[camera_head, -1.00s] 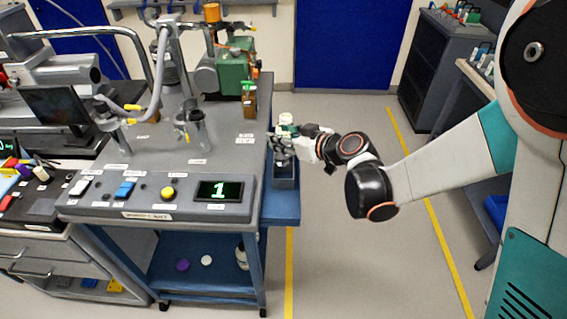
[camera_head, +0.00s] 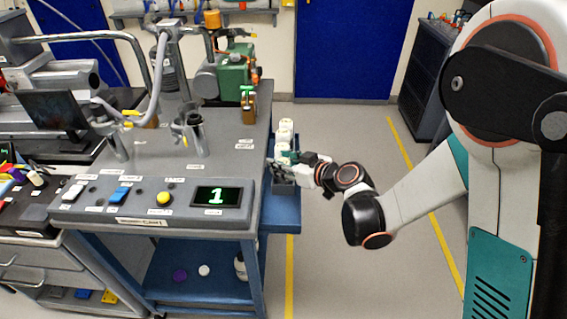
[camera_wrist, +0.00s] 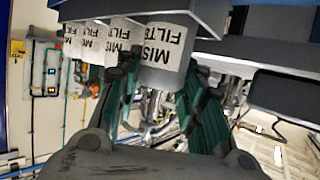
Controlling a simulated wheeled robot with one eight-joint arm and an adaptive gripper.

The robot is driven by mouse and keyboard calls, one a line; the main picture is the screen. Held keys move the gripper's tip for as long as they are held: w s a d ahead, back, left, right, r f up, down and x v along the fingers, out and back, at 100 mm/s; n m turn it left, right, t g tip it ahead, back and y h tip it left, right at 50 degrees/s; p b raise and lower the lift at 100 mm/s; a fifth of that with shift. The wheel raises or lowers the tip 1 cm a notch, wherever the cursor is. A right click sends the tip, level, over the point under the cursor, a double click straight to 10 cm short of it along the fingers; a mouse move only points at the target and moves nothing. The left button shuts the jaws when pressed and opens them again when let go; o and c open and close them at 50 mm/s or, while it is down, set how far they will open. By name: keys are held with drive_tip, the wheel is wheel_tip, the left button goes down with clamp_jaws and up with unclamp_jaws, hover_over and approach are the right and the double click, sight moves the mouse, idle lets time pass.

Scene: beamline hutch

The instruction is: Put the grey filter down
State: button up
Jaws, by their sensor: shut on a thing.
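My gripper (camera_head: 284,168) is low at the right side of the bench cart, over the narrow side tray (camera_head: 285,187). In the wrist view, its green fingers (camera_wrist: 160,85) are shut around a grey cylinder with a white label, the grey filter (camera_wrist: 177,73). The label's visible letters read "MIS" and "FILT". In the head view the gripper hides the filter. I cannot tell whether its base touches the tray. White filters (camera_head: 285,125) stand in a row just behind the gripper; white labelled ones also show beside the held filter in the wrist view (camera_wrist: 76,42).
The cart's control panel (camera_head: 150,200) with buttons and a display reading 1 (camera_head: 222,195) is left of the gripper. A clamp stand (camera_head: 190,125) and a green machine (camera_head: 232,68) stand on the cart top. The floor (camera_head: 345,125) right of the cart is clear.

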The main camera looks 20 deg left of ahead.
drive_tip(key=o, duration=1.2)
drive_tip(key=shift+d+r, duration=0.2)
drive_tip(key=p+v, duration=0.3)
drive_tip(key=v, duration=0.8)
drive_tip(key=shift+s+d, duration=0.25)
drive_tip(key=shift+r, duration=0.1)
drive_tip(key=s+d+r+m+h, duration=0.3)
drive_tip(key=s+d, duration=0.3)
drive_tip(key=d, duration=0.3)
drive_tip(key=s+d+r+m+h, duration=0.4)
drive_tip(key=s+d+m, duration=0.1)
drive_tip(key=d, duration=0.4)
drive_tip(key=s+d+r+m+h, duration=0.3)
drive_tip(key=s+d, duration=0.3)
drive_tip(key=d, duration=0.3)
drive_tip(key=shift+s+r+m+h, duration=0.3)
drive_tip(key=shift+r+m+h, duration=0.15)
drive_tip(key=shift+h, duration=0.25)
